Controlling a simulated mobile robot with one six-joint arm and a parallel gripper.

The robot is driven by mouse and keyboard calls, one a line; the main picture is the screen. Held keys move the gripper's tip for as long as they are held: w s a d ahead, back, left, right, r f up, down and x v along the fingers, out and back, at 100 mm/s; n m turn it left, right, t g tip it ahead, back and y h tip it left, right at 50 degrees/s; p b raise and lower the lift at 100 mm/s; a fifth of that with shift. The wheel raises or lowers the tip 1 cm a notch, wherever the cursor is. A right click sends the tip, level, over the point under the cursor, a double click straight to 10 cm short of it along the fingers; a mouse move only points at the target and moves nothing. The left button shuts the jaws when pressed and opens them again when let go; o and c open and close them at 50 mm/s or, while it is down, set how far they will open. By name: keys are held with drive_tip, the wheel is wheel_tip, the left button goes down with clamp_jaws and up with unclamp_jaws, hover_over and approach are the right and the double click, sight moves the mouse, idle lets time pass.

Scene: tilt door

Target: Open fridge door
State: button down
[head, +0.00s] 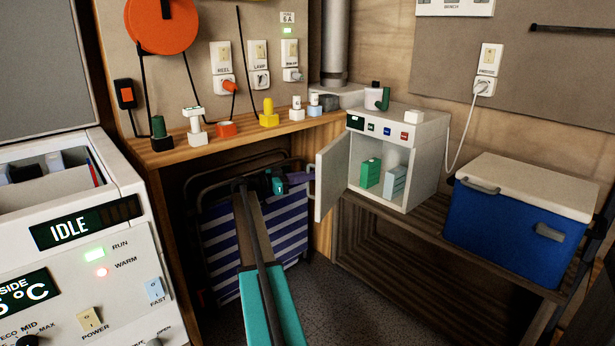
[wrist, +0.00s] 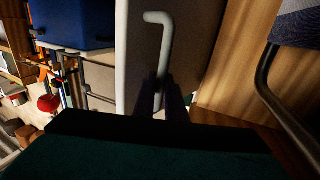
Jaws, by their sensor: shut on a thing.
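The small white fridge (head: 425,165) stands on a dark slatted bench. Its door (head: 327,178) is swung open on the left side, so the inside shows. A green box (head: 370,172) and a pale grey-blue box (head: 395,182) stand inside. My gripper (head: 306,177) is at the outer face of the door. In the wrist view the light grey bent handle (wrist: 160,45) runs down between my dark fingers (wrist: 161,92), which are shut on it. The handle's lower part is partly hidden by the fingers.
A blue cooler (head: 515,210) stands right of the fridge. A folded striped chair (head: 285,235) leans below the wooden shelf (head: 240,133), behind my arm. A white panel machine (head: 120,260) fills the left. The dark floor before the bench looks clear.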

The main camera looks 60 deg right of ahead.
drive_tip(key=c, duration=2)
unclamp_jaws()
drive_tip(key=shift+w+d, duration=0.1)
drive_tip(key=shift+d, duration=0.1)
drive_tip(key=shift+w+a, duration=0.1)
drive_tip(key=shift+p+v, duration=1.3)
drive_tip(key=shift+v, duration=2.4)
drive_tip(key=shift+r, duration=0.1)
